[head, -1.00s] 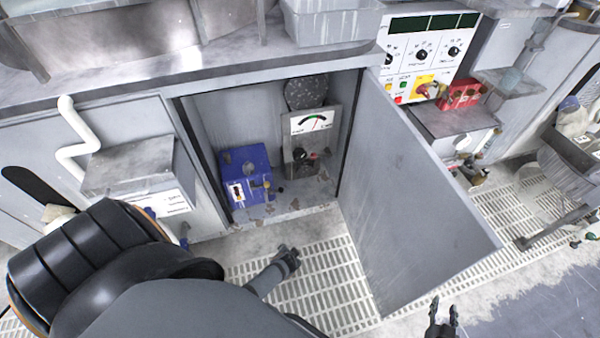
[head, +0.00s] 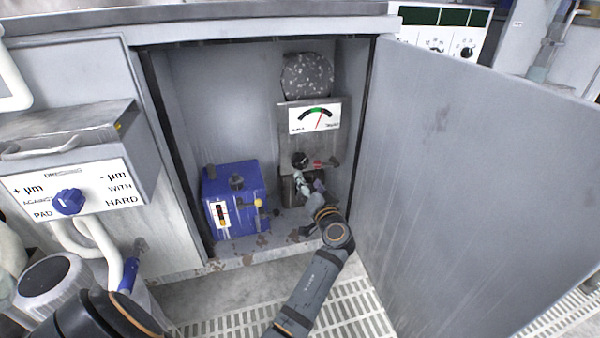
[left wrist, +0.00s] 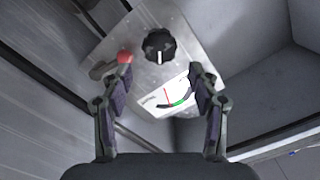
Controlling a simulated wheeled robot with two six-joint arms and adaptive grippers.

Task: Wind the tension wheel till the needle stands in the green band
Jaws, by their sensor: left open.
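The tension wheel (head: 299,160) is a black knob on a grey metal panel inside the open cabinet. In the left wrist view the wheel (left wrist: 159,46) has a white mark and shows beyond my fingertips. The gauge (head: 315,117) above it has a white face, a black arc with a green band and a red needle. The needle stands just right of the green band in the head view. The gauge appears inverted in the left wrist view (left wrist: 165,100). My left gripper (head: 305,184) is open and empty below the wheel, with its fingers (left wrist: 161,72) apart. My right gripper is out of view.
A red-tipped lever (head: 319,164) sits right of the wheel, close to one finger in the left wrist view. A blue box (head: 236,200) stands left on the cabinet floor. A dark speckled disc (head: 307,76) is above the gauge. The open door (head: 470,180) bounds the right side.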

